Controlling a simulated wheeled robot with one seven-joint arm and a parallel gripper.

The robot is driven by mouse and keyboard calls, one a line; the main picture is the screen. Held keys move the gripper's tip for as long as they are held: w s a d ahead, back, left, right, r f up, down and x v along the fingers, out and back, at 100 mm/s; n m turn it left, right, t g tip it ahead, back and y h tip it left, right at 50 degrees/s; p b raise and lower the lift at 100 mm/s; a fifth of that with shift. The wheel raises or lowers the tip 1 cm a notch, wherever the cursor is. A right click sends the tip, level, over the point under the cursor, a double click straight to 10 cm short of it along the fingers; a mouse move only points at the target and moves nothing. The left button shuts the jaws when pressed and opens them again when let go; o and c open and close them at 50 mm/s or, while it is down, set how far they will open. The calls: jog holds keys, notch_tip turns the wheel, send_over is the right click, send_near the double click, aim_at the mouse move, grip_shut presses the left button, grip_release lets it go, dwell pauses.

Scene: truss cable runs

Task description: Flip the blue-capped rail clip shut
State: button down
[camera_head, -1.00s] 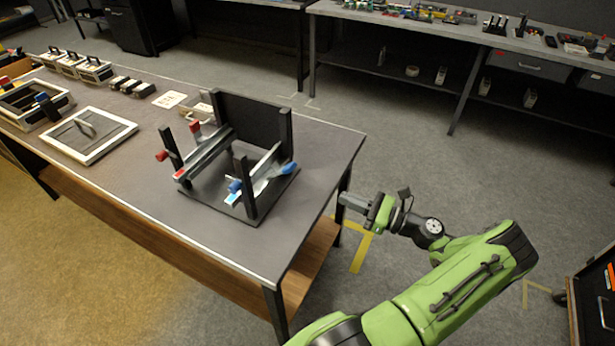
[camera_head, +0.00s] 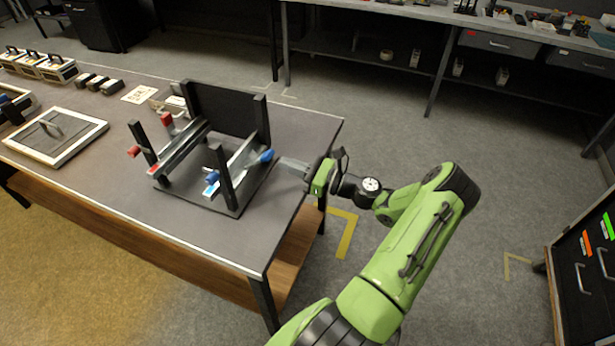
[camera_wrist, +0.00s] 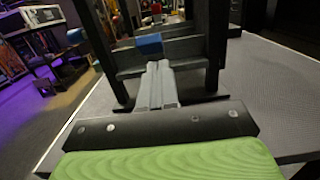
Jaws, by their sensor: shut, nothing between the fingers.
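A black-framed stand holds two sloping grey rails. On the right rail (camera_head: 237,158), a blue cap (camera_head: 267,155) sticks out at the right end, on my gripper's side. A second blue piece (camera_head: 212,177) sits by the front post, above a light-blue end mark. My gripper (camera_head: 283,163) is shut and empty, just right of the outer blue cap at about its height. In the wrist view, the closed fingers (camera_wrist: 160,68) point toward a blue cap (camera_wrist: 148,42) straight ahead. A small gap seems to remain; contact cannot be told.
The stand's base plate (camera_head: 240,198) lies near the table's right end. The left rail has red-capped parts (camera_head: 166,118). A framed panel (camera_head: 58,150) and small boxes lie further left. Open floor is right of the table; a drawer cabinet (camera_head: 585,262) stands at far right.

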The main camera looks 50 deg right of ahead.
jog(key=shift+w+a+r, duration=0.2)
jog(key=shift+w+r, duration=0.35)
jog(key=shift+r, duration=0.15)
jog(key=shift+r, duration=0.1)
